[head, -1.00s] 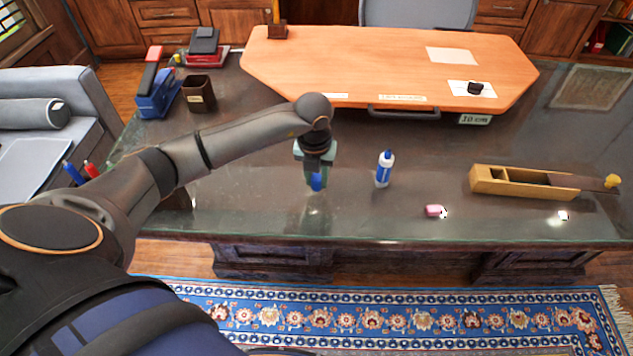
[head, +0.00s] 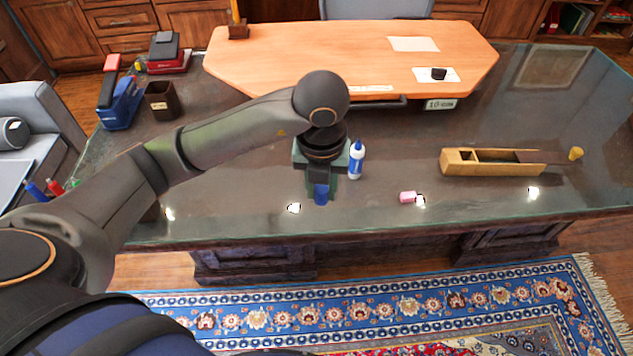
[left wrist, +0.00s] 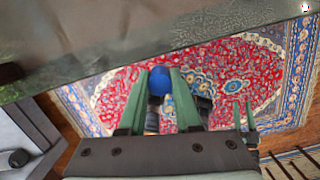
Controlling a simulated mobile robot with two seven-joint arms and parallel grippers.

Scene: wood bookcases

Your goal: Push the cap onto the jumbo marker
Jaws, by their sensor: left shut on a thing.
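The jumbo marker (head: 356,161) appears to be the upright white and blue cylinder with a blue tip standing on the glass-topped desk. My left gripper (head: 320,190) points down just left of the marker and a little nearer the desk's front edge. It is shut on a blue cap (head: 321,195), whose lower part shows below the fingers. In the left wrist view the blue cap (left wrist: 160,80) sits between the green fingers, and the marker is not seen there. The cap and the marker are apart.
A pink eraser (head: 407,197) lies right of the gripper. A wooden box-like plane (head: 490,170) lies farther right. A dark cup (head: 161,107) and a blue stapler (head: 119,103) stand at the left. An orange board (head: 350,55) covers the back. The front middle is mostly clear.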

